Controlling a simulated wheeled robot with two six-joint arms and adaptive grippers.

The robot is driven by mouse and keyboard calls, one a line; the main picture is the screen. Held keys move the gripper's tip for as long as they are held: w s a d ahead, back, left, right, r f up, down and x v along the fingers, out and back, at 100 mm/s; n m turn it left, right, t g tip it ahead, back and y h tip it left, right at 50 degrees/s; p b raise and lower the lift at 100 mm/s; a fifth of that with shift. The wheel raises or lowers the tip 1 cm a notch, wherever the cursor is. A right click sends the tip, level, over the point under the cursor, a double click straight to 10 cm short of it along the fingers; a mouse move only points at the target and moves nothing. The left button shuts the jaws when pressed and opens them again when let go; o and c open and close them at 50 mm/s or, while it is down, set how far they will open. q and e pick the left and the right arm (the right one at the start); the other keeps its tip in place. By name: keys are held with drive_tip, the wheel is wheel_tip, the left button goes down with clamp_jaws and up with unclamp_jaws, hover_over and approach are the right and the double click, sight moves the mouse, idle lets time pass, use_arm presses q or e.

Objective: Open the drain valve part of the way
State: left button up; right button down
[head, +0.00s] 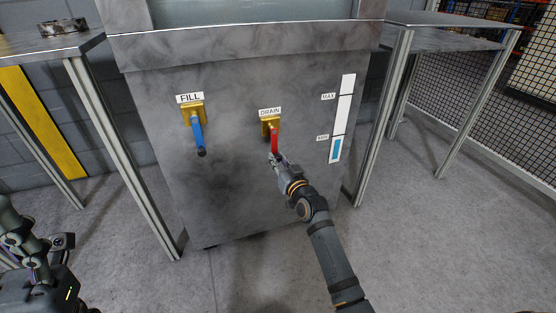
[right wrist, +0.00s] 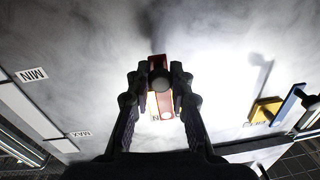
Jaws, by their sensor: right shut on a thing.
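The drain valve is a brass body (head: 270,121) with a red handle (head: 275,138) under the DRAIN label (head: 270,112), on the front of the grey tank. In the head view the red handle hangs about straight down. My right gripper (head: 273,157) is at the handle's lower end. In the right wrist view the red handle (right wrist: 161,103) lies between the two fingers of my right gripper (right wrist: 159,95), which are shut on it. My left arm is at the lower left of the head view; its fingers cannot be made out.
A FILL valve with a blue handle (head: 198,135) hangs to the left of the drain valve. A level gauge (head: 343,110) on the right shows blue liquid near the MIN label (head: 322,138). Tables (head: 50,43) with metal legs flank the tank. The floor in front is clear.

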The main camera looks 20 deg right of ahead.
drive_tip(key=shift+w+d+r+n+p, duration=0.15)
drive_tip(key=shift+d+r+n, duration=0.2)
drive_tip(key=shift+d+n, duration=0.7)
drive_tip(key=shift+s+d+r+n+p, duration=0.25)
drive_tip(key=shift+d+n, duration=0.35)
drive_tip(key=shift+n, duration=0.75)
drive_tip(key=shift+w+d+r+n+p, duration=0.15)
drive_tip(key=shift+d+r+n, duration=0.25)
drive_tip(key=shift+d+n, duration=0.65)
drive_tip(key=shift+a+n, duration=0.15)
drive_tip(key=shift+n, duration=0.1)
drive_tip(key=c, duration=1.2)
unclamp_jaws()
drive_tip(key=shift+g, duration=0.3)
